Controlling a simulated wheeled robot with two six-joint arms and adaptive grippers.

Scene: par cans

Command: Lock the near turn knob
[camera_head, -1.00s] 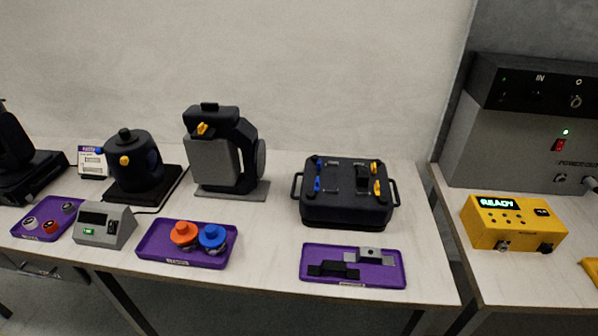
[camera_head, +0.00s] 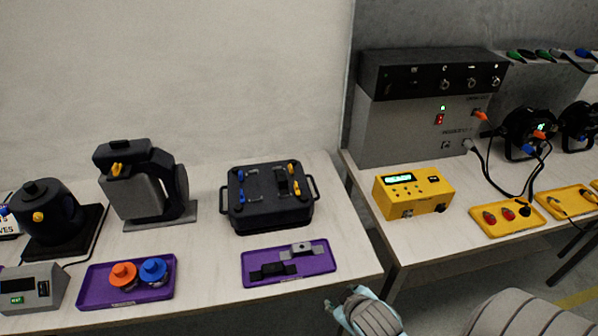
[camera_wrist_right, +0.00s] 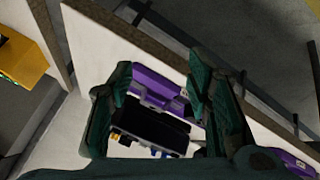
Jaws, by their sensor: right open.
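The black case (camera_head: 268,215) sits on the bench in the head view. Small blue (camera_head: 241,197) and yellow (camera_head: 297,189) knobs or catches are on its top, some nearer and some farther. They are too small to tell whether any is locked. In the right wrist view the black case (camera_wrist_right: 150,130) shows beyond my right gripper (camera_wrist_right: 160,80), whose dark green fingers are spread and empty. The near turn knob cannot be singled out with certainty. My left gripper is not in view.
A purple tray (camera_head: 250,279) with metal clamps lies in front of the case. Another purple tray (camera_head: 95,301) holds orange and blue knobs. A grey-black lamp head (camera_head: 135,195) stands left. A yellow tester (camera_head: 412,205) and grey power unit (camera_head: 405,130) stand on the right bench.

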